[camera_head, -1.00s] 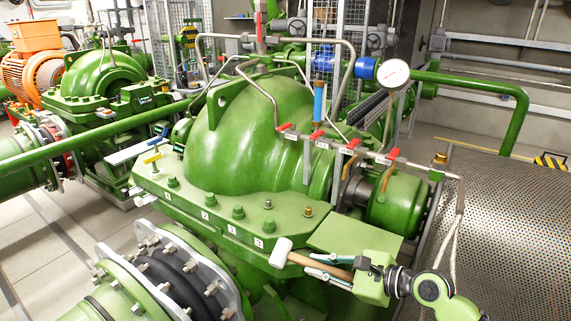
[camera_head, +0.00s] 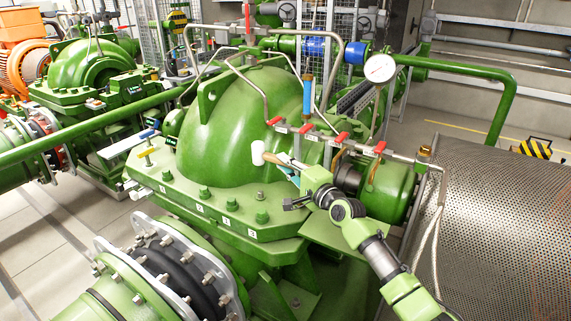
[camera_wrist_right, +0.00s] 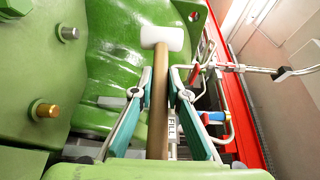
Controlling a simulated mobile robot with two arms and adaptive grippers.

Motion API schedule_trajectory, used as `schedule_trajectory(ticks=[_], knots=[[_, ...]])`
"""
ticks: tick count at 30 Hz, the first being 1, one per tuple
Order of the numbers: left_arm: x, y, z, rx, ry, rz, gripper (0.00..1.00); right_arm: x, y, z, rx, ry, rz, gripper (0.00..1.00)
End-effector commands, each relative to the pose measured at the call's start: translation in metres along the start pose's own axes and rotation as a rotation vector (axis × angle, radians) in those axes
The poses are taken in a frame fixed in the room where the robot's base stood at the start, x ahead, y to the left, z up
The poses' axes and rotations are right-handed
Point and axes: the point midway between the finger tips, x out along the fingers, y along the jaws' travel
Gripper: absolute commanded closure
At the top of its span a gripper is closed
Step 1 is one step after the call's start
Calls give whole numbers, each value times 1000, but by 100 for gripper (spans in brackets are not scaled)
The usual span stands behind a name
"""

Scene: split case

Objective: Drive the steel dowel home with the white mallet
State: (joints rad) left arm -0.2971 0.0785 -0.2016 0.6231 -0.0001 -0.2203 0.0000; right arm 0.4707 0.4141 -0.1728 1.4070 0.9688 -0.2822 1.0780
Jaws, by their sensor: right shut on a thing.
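The white mallet's head (camera_head: 257,152) is raised above the flange, in front of the green dome in the head view. My right gripper (camera_head: 291,168) is shut on its wooden handle; in the wrist view the fingers (camera_wrist_right: 157,98) lie on both sides of the handle, with the mallet head (camera_wrist_right: 166,38) beyond them. The steel dowel (camera_head: 260,195) stands in the green flange below the mallet head, apart from it. A grey pin that looks like the dowel (camera_wrist_right: 68,33) shows at the wrist view's upper left. My left gripper is not in view.
Green bolts (camera_head: 262,215) stand along the flange (camera_head: 180,193). A brass plug (camera_wrist_right: 45,110) shows in the wrist view. A pipe with red-handled valves (camera_head: 308,127) and a gauge (camera_head: 380,68) run behind the gripper. A perforated guard (camera_head: 500,220) stands at right.

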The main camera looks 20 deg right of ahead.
Motion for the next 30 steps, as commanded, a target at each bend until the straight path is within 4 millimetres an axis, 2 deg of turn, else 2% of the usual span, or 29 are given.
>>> schedule_trajectory(ticks=[6,21,30], knots=[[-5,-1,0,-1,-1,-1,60,0,-3,1,2,3,0,100],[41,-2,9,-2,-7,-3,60,0,45,0,3,3,-1,100],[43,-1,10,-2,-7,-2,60,0,48,0,3,3,-1,100]])
